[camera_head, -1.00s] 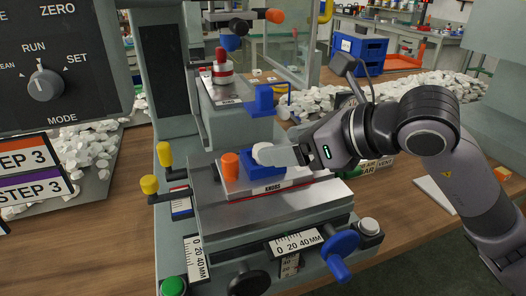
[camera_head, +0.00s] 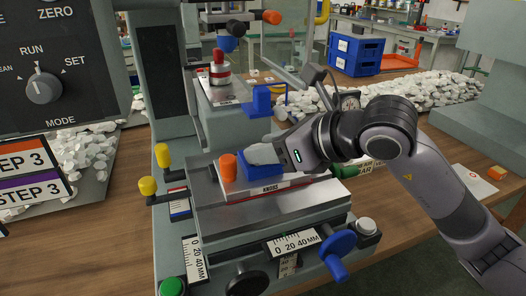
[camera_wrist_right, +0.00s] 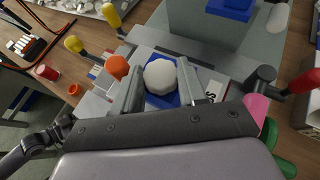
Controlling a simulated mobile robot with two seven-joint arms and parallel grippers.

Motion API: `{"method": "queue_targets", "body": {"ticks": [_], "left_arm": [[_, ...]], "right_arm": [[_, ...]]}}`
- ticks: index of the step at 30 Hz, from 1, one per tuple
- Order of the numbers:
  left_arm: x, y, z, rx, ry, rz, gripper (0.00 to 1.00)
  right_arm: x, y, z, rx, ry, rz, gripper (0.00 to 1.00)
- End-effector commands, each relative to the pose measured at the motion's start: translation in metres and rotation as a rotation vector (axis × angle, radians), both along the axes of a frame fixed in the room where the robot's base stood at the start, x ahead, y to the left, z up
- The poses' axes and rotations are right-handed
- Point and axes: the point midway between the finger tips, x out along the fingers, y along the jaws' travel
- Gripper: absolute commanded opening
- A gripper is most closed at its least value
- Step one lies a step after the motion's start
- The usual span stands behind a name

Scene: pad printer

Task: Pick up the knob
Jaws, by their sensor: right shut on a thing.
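The white faceted knob (camera_wrist_right: 160,76) sits over the blue holder (camera_wrist_right: 165,54) in the right wrist view, between the two fingers of my right gripper (camera_wrist_right: 160,88). The fingers are shut on it from both sides. In the head view my right gripper (camera_head: 264,153) is low over the blue holder (camera_head: 262,170) on the pad printer's slide, and its finger hides most or all of the knob. I cannot tell whether the knob still touches the holder. My left gripper is not in view.
An orange cylinder (camera_head: 228,167) stands close beside the blue holder. The machine's blue pad part (camera_head: 262,100) is just behind. Yellow-tipped levers (camera_head: 148,186) stick out left, and a blue crank (camera_head: 338,250) is at the front. White parts lie heaped (camera_head: 420,90) at the back right.

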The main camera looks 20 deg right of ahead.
Motion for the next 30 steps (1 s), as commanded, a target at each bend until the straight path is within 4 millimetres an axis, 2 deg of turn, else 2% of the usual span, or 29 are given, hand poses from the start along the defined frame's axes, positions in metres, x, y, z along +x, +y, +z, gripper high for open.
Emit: {"method": "queue_targets", "body": {"ticks": [1, 5, 11, 14, 24, 30], "left_arm": [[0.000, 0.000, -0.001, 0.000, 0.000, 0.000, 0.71], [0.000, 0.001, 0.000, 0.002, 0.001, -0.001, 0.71], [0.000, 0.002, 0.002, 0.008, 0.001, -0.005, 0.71], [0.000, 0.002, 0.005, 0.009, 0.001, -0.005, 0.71], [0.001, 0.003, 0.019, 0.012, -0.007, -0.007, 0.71], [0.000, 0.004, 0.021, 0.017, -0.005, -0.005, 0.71]], "right_arm": [[0.001, -0.002, -0.005, -0.010, 0.014, -0.006, 0.13], [0.001, -0.002, -0.003, -0.010, 0.014, -0.007, 0.13], [0.001, -0.002, 0.015, -0.006, 0.007, -0.005, 0.13], [0.001, -0.001, 0.032, -0.004, 0.003, -0.004, 0.13], [0.000, 0.000, 0.122, -0.002, -0.001, -0.002, 0.13], [0.000, 0.000, 0.163, -0.002, 0.001, -0.002, 0.13]]}}
